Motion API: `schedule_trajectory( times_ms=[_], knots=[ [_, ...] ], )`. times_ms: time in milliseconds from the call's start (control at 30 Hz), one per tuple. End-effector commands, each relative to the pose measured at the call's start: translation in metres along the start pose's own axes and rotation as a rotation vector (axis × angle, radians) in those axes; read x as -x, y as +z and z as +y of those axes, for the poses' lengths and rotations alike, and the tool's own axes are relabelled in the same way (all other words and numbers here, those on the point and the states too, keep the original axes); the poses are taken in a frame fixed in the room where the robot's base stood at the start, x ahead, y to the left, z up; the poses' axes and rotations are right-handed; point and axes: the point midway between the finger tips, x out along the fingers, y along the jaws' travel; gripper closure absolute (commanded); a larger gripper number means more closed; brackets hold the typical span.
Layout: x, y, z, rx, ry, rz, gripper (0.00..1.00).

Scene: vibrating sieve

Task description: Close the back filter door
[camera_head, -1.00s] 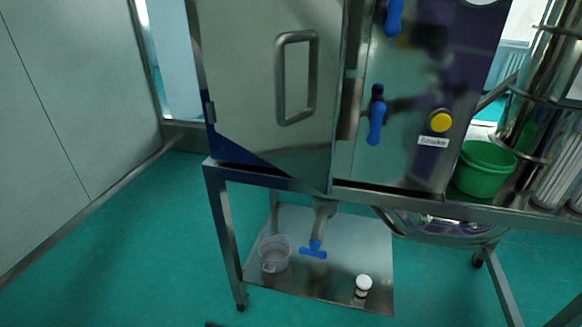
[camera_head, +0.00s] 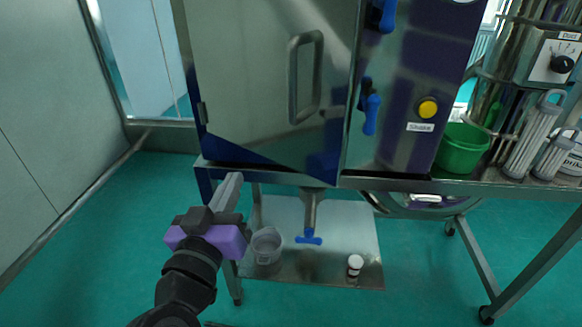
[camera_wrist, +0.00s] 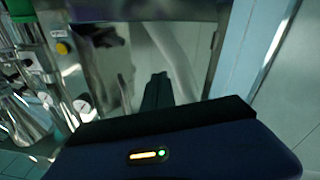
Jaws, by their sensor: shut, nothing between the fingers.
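The filter door (camera_head: 250,80) is a metal panel with a vertical bar handle (camera_head: 305,78) on the front of the steel cabinet. Its lower edge looks slanted against the dark blue strip below, but I cannot tell how far it stands open. My gripper (camera_head: 231,180) is shut and empty, pointing up near the cabinet's lower left corner, below and left of the handle. In the wrist view, the dark closed fingers (camera_wrist: 157,88) show against shiny metal. Contact with the door cannot be told.
Blue valve handles (camera_head: 371,110) and a yellow button (camera_head: 428,108) are right of the door. A green bucket (camera_head: 462,150) stands on the frame. A clear cup (camera_head: 267,246) and small white-capped jar (camera_head: 355,265) stand on the lower shelf. Floor at left is clear.

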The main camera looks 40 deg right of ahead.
Motion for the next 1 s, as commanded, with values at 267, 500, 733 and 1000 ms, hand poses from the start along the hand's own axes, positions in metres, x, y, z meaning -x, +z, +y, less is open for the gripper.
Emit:
schedule_trajectory(
  times_ms=[267, 500, 733, 1000],
  knots=[
    [0.023, 0.03, 0.081, -0.177, 0.421, -0.102, 1.0],
    [0.019, 0.039, 0.094, -0.23, 0.464, -0.124, 1.0],
    [-0.016, 0.044, 0.112, -0.226, 0.465, -0.126, 1.0],
    [-0.062, 0.053, 0.134, -0.225, 0.465, -0.126, 1.0]
  ],
)
